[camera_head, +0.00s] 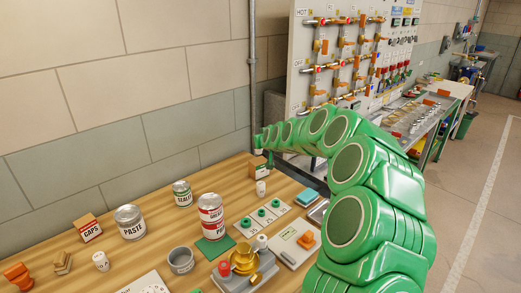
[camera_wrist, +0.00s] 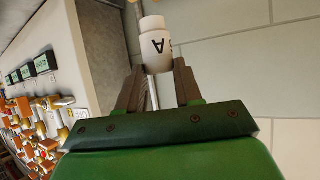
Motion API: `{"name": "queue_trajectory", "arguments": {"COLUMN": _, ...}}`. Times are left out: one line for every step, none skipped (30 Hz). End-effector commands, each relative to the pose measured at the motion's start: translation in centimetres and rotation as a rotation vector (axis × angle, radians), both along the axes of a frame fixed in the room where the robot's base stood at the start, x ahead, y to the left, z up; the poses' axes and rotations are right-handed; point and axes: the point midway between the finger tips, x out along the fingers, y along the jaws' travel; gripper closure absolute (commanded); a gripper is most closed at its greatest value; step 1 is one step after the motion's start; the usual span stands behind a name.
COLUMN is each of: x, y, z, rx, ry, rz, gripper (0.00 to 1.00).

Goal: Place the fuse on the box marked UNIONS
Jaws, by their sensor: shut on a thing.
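My gripper (camera_wrist: 157,78) is shut on a white fuse (camera_wrist: 157,46) with a dark letter A, seen in the wrist view. In the head view my gripper (camera_head: 258,148) is small, at the far end of the green arm, near the table's back corner. A small carton (camera_head: 257,166) with a pale label stands there, just below the gripper in the picture; its print is too small to read, so I cannot confirm UNIONS. Whether the fuse touches it I cannot tell. Another small white fuse-like cylinder (camera_head: 261,188) stands in front of that carton.
On the wooden table stand a carton reading CAPS or GAPS (camera_head: 87,228), a PASTE can (camera_head: 130,222), a SEALER can (camera_head: 182,193), a red-and-white can (camera_head: 211,214), a white cylinder (camera_head: 101,261) and a brass fitting (camera_head: 243,262). A pipe panel (camera_head: 345,55) rises beyond the table.

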Motion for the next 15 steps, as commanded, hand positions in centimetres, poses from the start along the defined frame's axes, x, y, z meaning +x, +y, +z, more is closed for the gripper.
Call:
{"name": "queue_trajectory", "arguments": {"x": 0.1, "y": 0.0, "z": -0.1, "rx": 0.0, "ry": 0.0, "rz": 0.0, "gripper": 0.97}}
{"name": "queue_trajectory", "arguments": {"x": 0.1, "y": 0.1, "z": -0.2, "rx": 0.0, "ry": 0.0, "rz": 0.0, "gripper": 0.97}}
{"name": "queue_trajectory", "arguments": {"x": 0.2, "y": 0.1, "z": -0.3, "rx": 0.0, "ry": 0.0, "rz": 0.0, "gripper": 0.97}}
{"name": "queue_trajectory", "arguments": {"x": 0.4, "y": 0.1, "z": -0.5, "rx": 0.0, "ry": 0.001, "rz": 0.0, "gripper": 0.97}}
{"name": "queue_trajectory", "arguments": {"x": 0.5, "y": 0.1, "z": -0.7, "rx": 0.0, "ry": 0.001, "rz": 0.0, "gripper": 0.97}}
{"name": "queue_trajectory", "arguments": {"x": 0.6, "y": 0.2, "z": -1.0, "rx": 0.0, "ry": 0.002, "rz": 0.0, "gripper": 0.97}}
{"name": "queue_trajectory", "arguments": {"x": 0.6, "y": 0.2, "z": -1.6, "rx": 0.001, "ry": 0.005, "rz": 0.0, "gripper": 0.97}}
{"name": "queue_trajectory", "arguments": {"x": 0.5, "y": 0.2, "z": -2.0, "rx": 0.0, "ry": 0.004, "rz": 0.0, "gripper": 0.97}}
{"name": "queue_trajectory", "arguments": {"x": 0.5, "y": 0.2, "z": -2.6, "rx": -0.001, "ry": 0.004, "rz": 0.001, "gripper": 0.97}}
{"name": "queue_trajectory", "arguments": {"x": 0.5, "y": 0.2, "z": -3.0, "rx": 0.0, "ry": 0.004, "rz": 0.0, "gripper": 0.97}}
{"name": "queue_trajectory", "arguments": {"x": 0.5, "y": 0.2, "z": -3.3, "rx": 0.001, "ry": 0.005, "rz": 0.0, "gripper": 0.97}}
{"name": "queue_trajectory", "arguments": {"x": 0.5, "y": 0.2, "z": -3.6, "rx": 0.001, "ry": 0.005, "rz": 0.0, "gripper": 0.97}}
{"name": "queue_trajectory", "arguments": {"x": 0.5, "y": 0.1, "z": -3.8, "rx": 0.0, "ry": 0.003, "rz": 0.0, "gripper": 0.97}}
{"name": "queue_trajectory", "arguments": {"x": 0.5, "y": 0.1, "z": -3.8, "rx": -0.001, "ry": 0.003, "rz": 0.0, "gripper": 0.97}}
{"name": "queue_trajectory", "arguments": {"x": 0.5, "y": 0.1, "z": -3.9, "rx": -0.001, "ry": 0.003, "rz": 0.0, "gripper": 0.97}}
